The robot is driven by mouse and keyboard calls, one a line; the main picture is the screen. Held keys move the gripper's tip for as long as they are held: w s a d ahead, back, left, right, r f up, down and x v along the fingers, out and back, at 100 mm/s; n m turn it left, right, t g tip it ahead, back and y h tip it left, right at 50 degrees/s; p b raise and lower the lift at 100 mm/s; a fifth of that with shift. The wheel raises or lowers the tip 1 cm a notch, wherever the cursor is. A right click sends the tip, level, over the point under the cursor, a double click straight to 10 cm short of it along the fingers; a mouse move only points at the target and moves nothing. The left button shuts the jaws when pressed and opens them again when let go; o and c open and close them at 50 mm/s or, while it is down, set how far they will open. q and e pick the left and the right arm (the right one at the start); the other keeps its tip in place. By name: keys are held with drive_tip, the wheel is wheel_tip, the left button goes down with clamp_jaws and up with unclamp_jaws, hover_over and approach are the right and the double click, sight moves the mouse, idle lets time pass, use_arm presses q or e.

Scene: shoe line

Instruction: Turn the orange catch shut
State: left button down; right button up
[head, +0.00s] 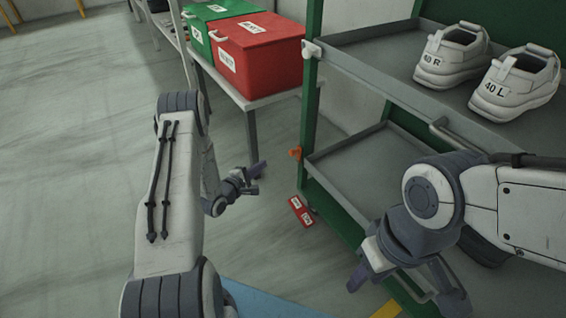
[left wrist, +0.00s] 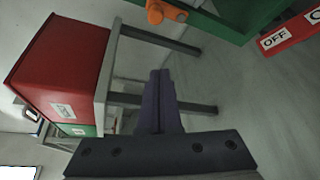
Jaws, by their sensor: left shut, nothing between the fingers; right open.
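The small orange catch (head: 295,153) sits on the green post of the shelf rack, at the height of the lower grey tray. It also shows at the top of the left wrist view (left wrist: 155,14), against the green frame. My left gripper (head: 258,174) is shut and empty, left of the catch in the head view and apart from it. Its closed fingers (left wrist: 159,80) point toward the catch in the left wrist view, with a gap between. My right gripper (head: 405,289) is open and empty, in front of the rack at lower right.
A white catch (head: 312,50) sits higher on the same post. A red label plate (head: 302,211) is low by the rack's base. Red (head: 262,60) and green (head: 205,22) boxes stand on a table behind. White shoes (head: 515,80) sit on the upper shelf. Floor at left is clear.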

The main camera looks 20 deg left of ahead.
use_arm(q)
drive_tip(key=b+x, duration=0.6)
drive_tip(key=x, duration=0.4)
drive_tip(key=shift+s+d+r+b, duration=0.1)
drive_tip(key=shift+s+d+r, duration=0.2)
drive_tip(key=shift+d, duration=0.2)
drive_tip(key=shift+s+d+r+b, duration=0.15)
drive_tip(key=shift+s+d+r, duration=0.15)
drive_tip(key=shift+d, duration=0.25)
drive_tip(key=shift+s+d+r+b, duration=0.1)
drive_tip(key=shift+s+d+r, duration=0.1)
drive_tip(key=shift+d+r, duration=0.25)
drive_tip(key=shift+d+f, duration=0.1)
drive_tip(key=shift+d, duration=0.05)
